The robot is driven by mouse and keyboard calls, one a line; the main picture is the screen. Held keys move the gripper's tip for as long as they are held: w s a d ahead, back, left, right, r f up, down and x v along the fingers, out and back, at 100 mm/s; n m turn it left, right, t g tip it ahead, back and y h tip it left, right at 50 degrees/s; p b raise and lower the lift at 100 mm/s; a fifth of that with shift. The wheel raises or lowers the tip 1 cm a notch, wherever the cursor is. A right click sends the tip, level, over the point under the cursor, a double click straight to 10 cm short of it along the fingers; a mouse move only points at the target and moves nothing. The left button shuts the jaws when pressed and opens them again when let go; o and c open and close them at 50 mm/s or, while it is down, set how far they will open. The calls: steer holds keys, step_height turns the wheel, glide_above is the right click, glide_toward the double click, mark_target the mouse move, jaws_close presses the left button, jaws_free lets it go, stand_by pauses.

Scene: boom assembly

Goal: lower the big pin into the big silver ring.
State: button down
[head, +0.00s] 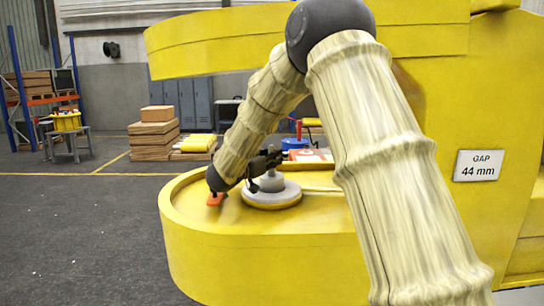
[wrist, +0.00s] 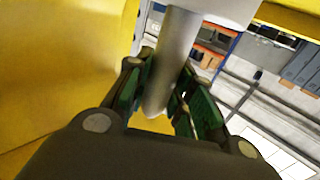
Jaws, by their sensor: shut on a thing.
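The big silver ring (head: 272,199) lies flat on the lower yellow plate in the head view, as a wide pale grey disc. A grey, cone-like part of the big pin (head: 271,182) shows above its middle. I cannot tell whether the pin is inside the ring or just over it. My gripper (head: 264,163) is above the ring, partly hidden by my arm. In the wrist view its green-padded fingers are shut on the smooth grey shaft of the pin (wrist: 172,60). A wider pale grey part (wrist: 225,8) shows at the top edge there.
The upper yellow arm (head: 300,45) overhangs the lower yellow plate (head: 265,240), leaving a gap. An orange part (head: 214,199) sits left of the ring. A sign (head: 478,165) reads "GAP 44 mm". Cardboard boxes (head: 153,135) stand behind. The floor on the left is clear.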

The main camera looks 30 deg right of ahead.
mark_target(270, 171)
steer(key=shift+f+b, duration=0.55)
steer(key=shift+f, duration=0.9)
steer(key=shift+s+a+f, duration=0.15)
steer(key=shift+f, duration=0.3)
steer(key=shift+s+f, duration=0.1)
steer(key=shift+f, duration=0.15)
steer(key=c, duration=1.1)
jaws_free()
steer(key=shift+r, duration=0.1)
steer(key=shift+c, duration=0.2)
steer(key=shift+r, duration=0.15)
